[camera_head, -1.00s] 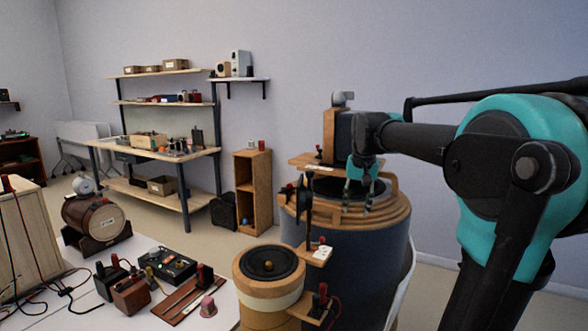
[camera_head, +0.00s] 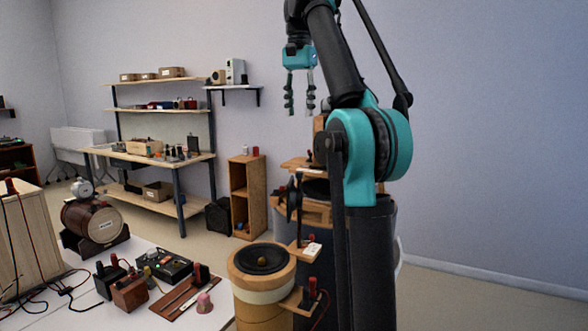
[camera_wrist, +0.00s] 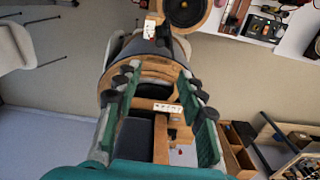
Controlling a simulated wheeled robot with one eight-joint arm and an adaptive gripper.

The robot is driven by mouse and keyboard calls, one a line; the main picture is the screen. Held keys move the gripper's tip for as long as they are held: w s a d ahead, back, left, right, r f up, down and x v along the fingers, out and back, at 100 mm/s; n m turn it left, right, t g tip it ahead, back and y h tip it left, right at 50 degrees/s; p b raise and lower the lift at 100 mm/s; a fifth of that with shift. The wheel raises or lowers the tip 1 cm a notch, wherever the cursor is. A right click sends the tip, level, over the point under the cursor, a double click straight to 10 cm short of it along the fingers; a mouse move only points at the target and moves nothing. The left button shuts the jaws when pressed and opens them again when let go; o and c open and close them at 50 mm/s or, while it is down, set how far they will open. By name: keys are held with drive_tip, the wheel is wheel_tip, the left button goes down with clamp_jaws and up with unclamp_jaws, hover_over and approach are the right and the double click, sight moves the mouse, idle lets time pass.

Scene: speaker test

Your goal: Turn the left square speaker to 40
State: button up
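My gripper (camera_head: 300,105) is raised in the upper middle of the head view, fingers pointing down and spread apart with nothing between them. In the wrist view the gripper (camera_wrist: 163,90) also shows open, above the wooden-rimmed drum device. I cannot tell which thing is the left square speaker, and no dial reading is legible. On the small wall shelf stand a tan boxy unit (camera_head: 218,77) and a white boxy unit (camera_head: 235,71) to its right. A large pale wooden box (camera_head: 28,245) stands on the table at the far left, its front hidden.
A round wooden-rimmed speaker (camera_head: 262,260) stands beside the table at front. The white table (camera_head: 75,312) holds several small devices, cables and a brown barrel (camera_head: 95,222). Behind are a workbench (camera_head: 120,155) and an open wooden shelf (camera_head: 247,195). The wall at right is clear.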

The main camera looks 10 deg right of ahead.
sight(299, 172)
wheel_tip(299, 172, down, 17)
drive_tip(key=shift+f, duration=0.15)
idle(0.5)
